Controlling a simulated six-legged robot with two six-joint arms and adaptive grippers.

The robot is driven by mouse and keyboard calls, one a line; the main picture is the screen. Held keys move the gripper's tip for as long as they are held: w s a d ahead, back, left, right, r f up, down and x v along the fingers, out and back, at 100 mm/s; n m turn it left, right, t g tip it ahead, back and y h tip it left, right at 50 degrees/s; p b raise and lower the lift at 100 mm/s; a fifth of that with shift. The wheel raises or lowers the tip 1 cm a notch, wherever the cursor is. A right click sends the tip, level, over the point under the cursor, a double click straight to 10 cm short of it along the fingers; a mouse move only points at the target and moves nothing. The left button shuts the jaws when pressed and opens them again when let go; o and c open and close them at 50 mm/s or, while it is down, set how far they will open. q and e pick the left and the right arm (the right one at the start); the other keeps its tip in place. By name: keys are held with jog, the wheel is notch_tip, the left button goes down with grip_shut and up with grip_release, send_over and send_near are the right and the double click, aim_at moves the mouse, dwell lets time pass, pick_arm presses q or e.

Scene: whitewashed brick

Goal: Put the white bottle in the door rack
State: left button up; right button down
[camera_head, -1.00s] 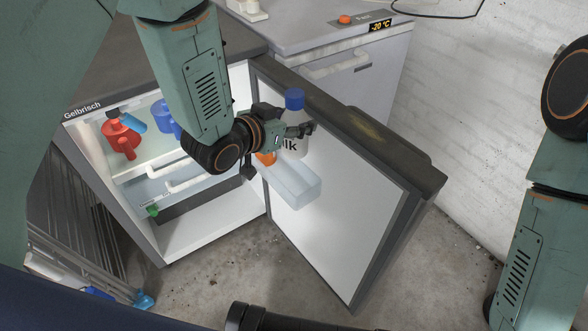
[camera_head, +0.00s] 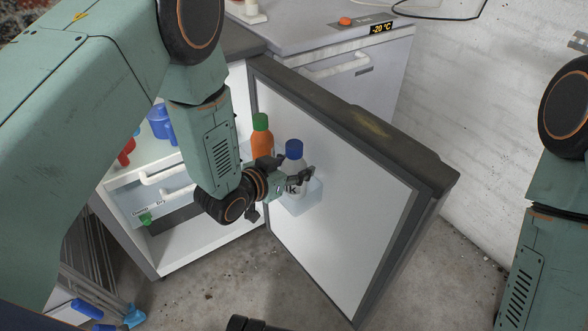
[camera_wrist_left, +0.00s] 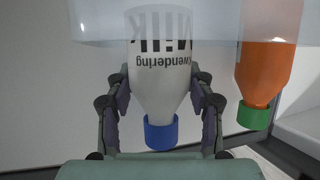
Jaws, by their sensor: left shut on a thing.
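The white bottle (camera_head: 296,165) with a blue cap stands about upright at the clear door rack (camera_head: 305,204) on the inside of the open fridge door. In the left wrist view, which looks upside down, the white bottle (camera_wrist_left: 158,75) has its lower part behind the see-through wall of the door rack (camera_wrist_left: 100,25). My left gripper (camera_head: 303,178) is shut around the bottle's upper body, and in the left wrist view its fingers (camera_wrist_left: 160,105) press on both sides below the cap. Whether the bottle's base touches the rack floor is unclear.
An orange bottle (camera_head: 261,140) with a green cap stands in the rack beside the white bottle. The fridge door (camera_head: 350,200) stands wide open. A blue pitcher (camera_head: 161,121) and a partly hidden red one (camera_head: 126,152) are on the fridge shelf. A grey freezer (camera_head: 345,55) stands behind.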

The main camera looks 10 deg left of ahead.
pick_arm(q)
jog(key=shift+r, duration=0.2)
jog(key=shift+s+f, duration=0.1)
jog(key=o, duration=1.5)
jog(key=shift+f, duration=0.1)
jog(key=shift+s+a+r, duration=0.15)
jog(key=shift+s+r, duration=0.05)
jog(key=shift+r, duration=0.1)
jog(key=p+v, duration=0.3)
jog(key=v, duration=0.8)
jog(key=shift+s+r+p, duration=0.15)
jog(key=shift+s+p, duration=0.05)
jog(key=shift+p, duration=0.1)
